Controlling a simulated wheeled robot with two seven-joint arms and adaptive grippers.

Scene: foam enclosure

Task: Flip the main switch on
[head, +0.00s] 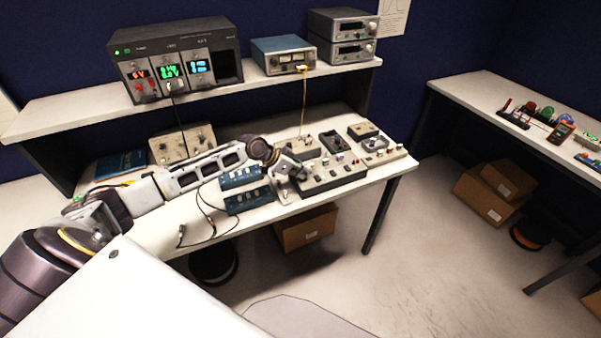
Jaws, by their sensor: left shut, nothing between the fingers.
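My left arm reaches in from the left across the white workbench (385,180). My left gripper (299,174) is shut and empty, at the left end of a dark grey control box (335,180) with several small knobs or switches on its top. The gripper's fingers cover part of that end, and I cannot tell whether they touch it. Which control is the main switch cannot be made out at this size. My right gripper is not in view.
Two blue boxes (248,200) lie left of the gripper with loose leads. Small grey modules (378,144) stand behind and to the right. A shelf (235,90) carries a power supply (170,62) and other instruments. Cardboard boxes (305,230) stand on the floor.

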